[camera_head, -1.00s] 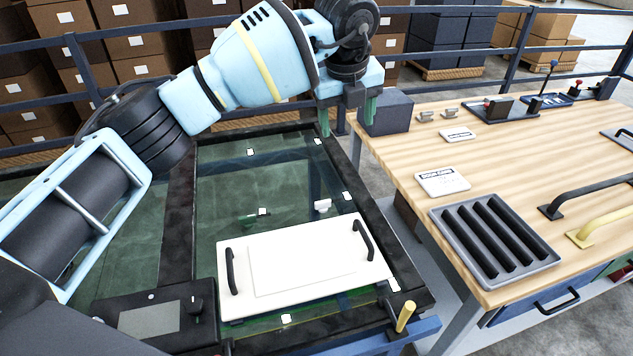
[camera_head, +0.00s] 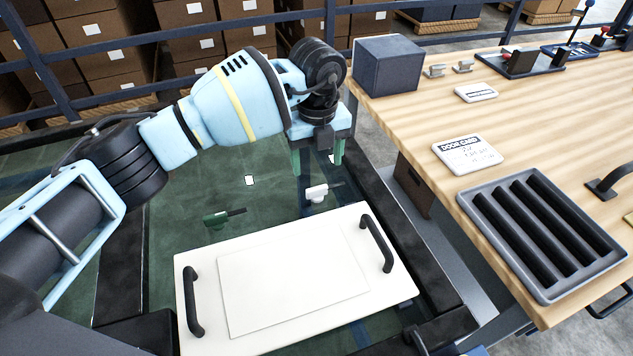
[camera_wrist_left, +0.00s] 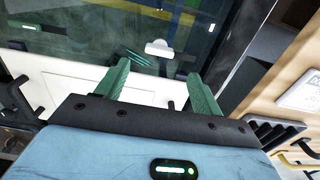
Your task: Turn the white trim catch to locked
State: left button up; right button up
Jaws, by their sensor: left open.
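The white trim catch (camera_head: 316,193) is a small white piece on the dark green glassy panel, just beyond the white board; a thin dark bar shows at its right. It also shows in the left wrist view (camera_wrist_left: 158,47), ahead of the fingers. I cannot tell its locked or unlocked side. My left gripper (camera_head: 318,168) points down with its green fingers apart and empty, close above and behind the catch in the picture. In the left wrist view the open fingers (camera_wrist_left: 160,75) frame the space before the catch. My right gripper is in neither view.
The white board (camera_head: 295,275) with two black handles lies in front of the catch. A green catch (camera_head: 217,219) with a dark bar is to its left. A dark frame rail (camera_head: 395,215) runs at right, beside the wooden bench (camera_head: 540,130) with a ribbed tray (camera_head: 540,230).

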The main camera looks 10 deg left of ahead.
aim_at(317, 188)
pick_arm(q)
notch_tip(317, 188, down, 8)
jog(key=shift+r, duration=0.25)
jog(key=c, duration=1)
